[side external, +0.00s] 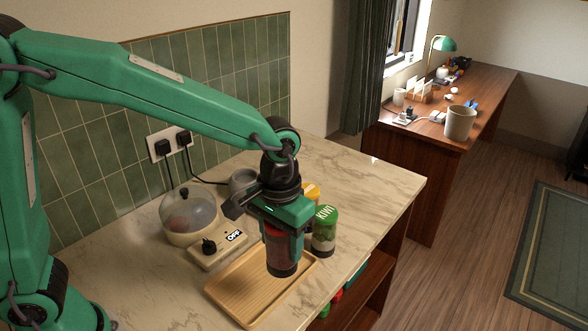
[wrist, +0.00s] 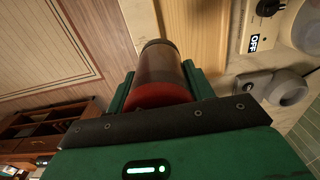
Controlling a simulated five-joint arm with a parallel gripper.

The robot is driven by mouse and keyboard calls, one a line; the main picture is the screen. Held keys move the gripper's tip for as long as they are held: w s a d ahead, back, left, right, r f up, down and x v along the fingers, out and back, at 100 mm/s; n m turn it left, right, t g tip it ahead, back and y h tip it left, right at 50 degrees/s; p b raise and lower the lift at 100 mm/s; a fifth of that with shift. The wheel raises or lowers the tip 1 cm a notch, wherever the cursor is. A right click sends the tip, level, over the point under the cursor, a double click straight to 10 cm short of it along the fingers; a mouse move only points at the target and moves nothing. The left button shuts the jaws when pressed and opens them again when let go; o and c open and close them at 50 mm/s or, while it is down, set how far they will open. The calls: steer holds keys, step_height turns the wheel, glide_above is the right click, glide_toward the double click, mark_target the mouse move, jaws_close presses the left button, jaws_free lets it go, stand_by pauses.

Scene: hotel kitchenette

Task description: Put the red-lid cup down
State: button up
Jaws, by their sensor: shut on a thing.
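The red-lid cup (side external: 282,262) is a dark, see-through cup held upright between the fingers of my gripper (side external: 285,235). In the side view it is over the wooden tray (side external: 222,293), toward the tray's right part. I cannot tell whether its base touches the tray. In the wrist view, the cup (wrist: 160,62) is gripped near its red lid (wrist: 160,95), between the two green fingers of my gripper (wrist: 161,85). The fingers and palm hide part of the lid.
A green-lid kiwi jar (side external: 324,232) stands close right of my gripper, with a yellow-lid container (side external: 311,190) behind. A switch box marked OFF (side external: 215,250), a glass-lidded pot (side external: 190,216) and a grey mug-like item (side external: 243,183) stand left and behind. The counter's right end (side external: 385,185) is clear.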

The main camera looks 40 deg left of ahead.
steer(key=w+a+f, duration=0.6)
steer(key=w+a, duration=0.1)
steer(key=shift+w+a+f, duration=0.15)
steer(key=shift+w+a, duration=0.05)
steer(key=shift+w, duration=0.1)
steer(key=shift+f, duration=2)
steer(key=shift+f, duration=0.2)
steer(key=o, duration=1.3)
steer(key=shift+r, duration=0.15)
steer(key=shift+r, duration=6.05)
